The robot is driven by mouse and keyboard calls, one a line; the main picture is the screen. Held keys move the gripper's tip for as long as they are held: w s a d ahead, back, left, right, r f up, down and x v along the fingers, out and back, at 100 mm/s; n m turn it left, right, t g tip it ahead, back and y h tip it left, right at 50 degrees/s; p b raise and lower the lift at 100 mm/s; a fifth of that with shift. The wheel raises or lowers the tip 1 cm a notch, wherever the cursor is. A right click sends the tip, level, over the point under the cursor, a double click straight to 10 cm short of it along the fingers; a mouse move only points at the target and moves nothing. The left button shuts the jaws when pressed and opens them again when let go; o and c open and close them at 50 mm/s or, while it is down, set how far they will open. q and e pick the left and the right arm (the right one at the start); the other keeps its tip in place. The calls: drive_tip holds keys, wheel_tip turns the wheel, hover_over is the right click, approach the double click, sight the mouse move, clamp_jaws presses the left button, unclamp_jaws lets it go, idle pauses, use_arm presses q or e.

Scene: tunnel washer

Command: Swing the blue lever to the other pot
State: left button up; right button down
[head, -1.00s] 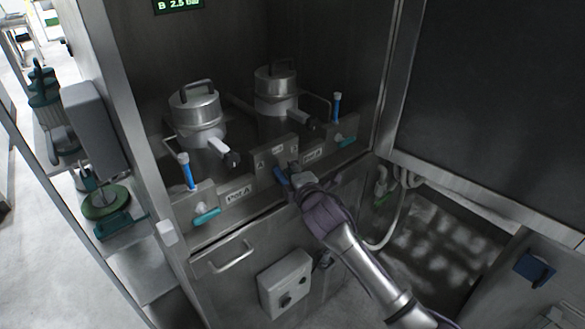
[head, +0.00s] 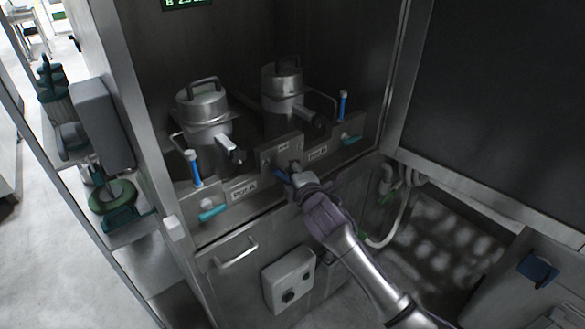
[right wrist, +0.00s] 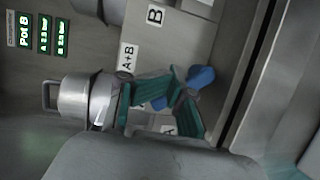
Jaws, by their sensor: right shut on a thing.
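The left metal pot (head: 203,104) stands behind a POT A plate (head: 244,188). The right metal pot (head: 282,82) stands farther right. My left gripper is not in view.
Upright blue-handled valves (head: 194,168) and (head: 343,104) stand beside the pots, with teal handles (head: 214,211) and (head: 350,140) on the panel. A grey switch box (head: 288,280) and a drawer handle (head: 236,254) are below. A hose (head: 398,222) hangs at right.

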drive_tip(key=shift+s+a+f, duration=0.2)
drive_tip(key=shift+s+a, duration=0.05)
drive_tip(key=shift+a, duration=0.25)
drive_tip(key=shift+s+a+r, duration=0.15)
drive_tip(key=shift+s+a, duration=0.05)
drive_tip(key=shift+a, duration=0.1)
drive_tip(key=shift+s+a, duration=0.15)
drive_tip(key=shift+s, duration=0.1)
